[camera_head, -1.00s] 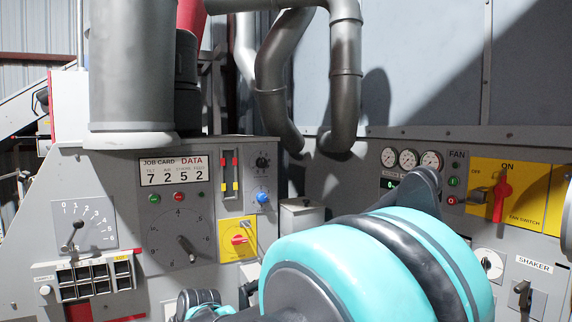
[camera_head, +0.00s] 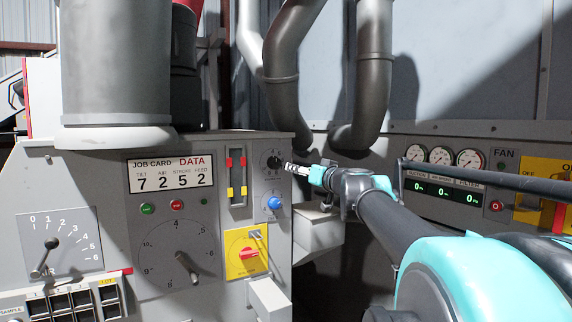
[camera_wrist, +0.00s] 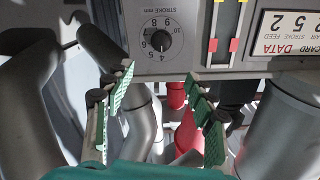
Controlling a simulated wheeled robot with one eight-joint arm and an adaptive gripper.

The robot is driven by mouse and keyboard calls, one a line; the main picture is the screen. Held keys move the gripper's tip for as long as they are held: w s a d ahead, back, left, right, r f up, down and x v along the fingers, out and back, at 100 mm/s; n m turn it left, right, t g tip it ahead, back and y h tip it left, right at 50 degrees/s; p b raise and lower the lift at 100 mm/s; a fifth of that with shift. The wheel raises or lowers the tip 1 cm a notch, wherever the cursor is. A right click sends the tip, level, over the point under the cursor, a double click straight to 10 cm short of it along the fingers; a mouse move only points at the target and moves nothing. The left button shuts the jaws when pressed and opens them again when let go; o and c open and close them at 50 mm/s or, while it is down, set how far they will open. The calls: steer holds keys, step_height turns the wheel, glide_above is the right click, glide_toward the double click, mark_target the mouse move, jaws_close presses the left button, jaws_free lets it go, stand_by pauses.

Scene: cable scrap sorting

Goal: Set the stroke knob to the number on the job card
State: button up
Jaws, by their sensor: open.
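The job card (camera_head: 170,173) on the grey panel reads TILT 7, AIR 2, STROKE 5, FEED 2. The stroke knob (camera_head: 273,161) is a small black knob at the panel's upper right. In the wrist view the knob (camera_wrist: 161,41) shows upside down under a STROKE mm label, with a number scale around it; I cannot tell its setting for sure. My gripper (camera_head: 298,170) is just right of the knob in the head view. In the wrist view its green-padded fingers (camera_wrist: 163,97) are spread with nothing between them, apart from the knob.
A blue knob (camera_head: 274,203) sits below the stroke knob. Left of them is a slot with red and yellow markers (camera_head: 237,176). Below are a yellow plate with a red switch (camera_head: 248,254) and a large dial (camera_head: 182,262). Grey pipes (camera_head: 374,75) stand behind my arm.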

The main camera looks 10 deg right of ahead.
mark_target(277, 163)
steer(key=x, duration=1.7)
steer(key=shift+a+f, duration=0.1)
steer(key=shift+c, duration=0.6)
steer(key=c, duration=1)
steer(key=shift+c, duration=0.2)
steer(key=m, duration=0.3)
steer(key=shift+m, duration=2.3)
